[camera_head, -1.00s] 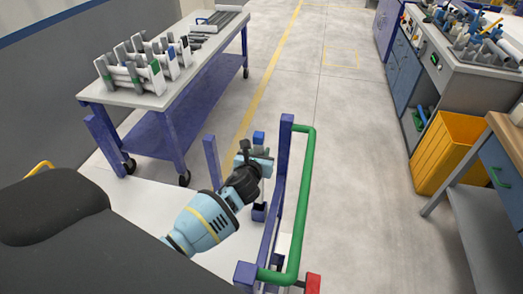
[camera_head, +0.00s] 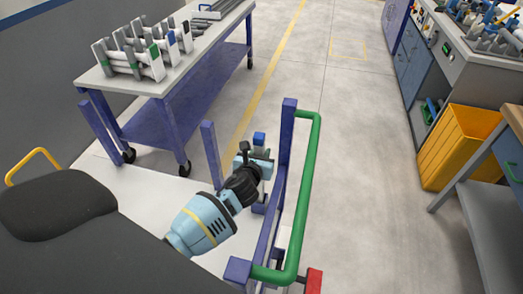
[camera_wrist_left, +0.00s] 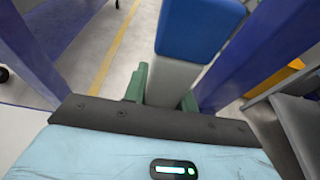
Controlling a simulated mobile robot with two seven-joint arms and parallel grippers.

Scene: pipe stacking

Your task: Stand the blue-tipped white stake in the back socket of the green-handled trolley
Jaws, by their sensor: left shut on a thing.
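My left gripper (camera_head: 262,165) is shut on the white stake, whose blue tip (camera_head: 259,138) points up. The stake looks near upright. In the left wrist view the blue tip (camera_wrist_left: 200,30) and white shaft (camera_wrist_left: 170,82) stand between the gripper's green-grey fingers (camera_wrist_left: 164,92). The trolley has purple posts and a green handle (camera_head: 303,200). The gripper is left of the tall purple post (camera_head: 287,140) by the handle. A dark purple socket (camera_head: 259,208) shows below the gripper. The stake's lower end is mostly hidden, so I cannot tell whether it is inside the socket. My right gripper is out of view.
A purple-legged table (camera_head: 160,87) at the upper left bears a rack of white stakes with green and blue tips. A yellow bin (camera_head: 462,145) and workbenches stand on the right. The floor between is clear. Another purple trolley post (camera_head: 211,155) stands left of the gripper.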

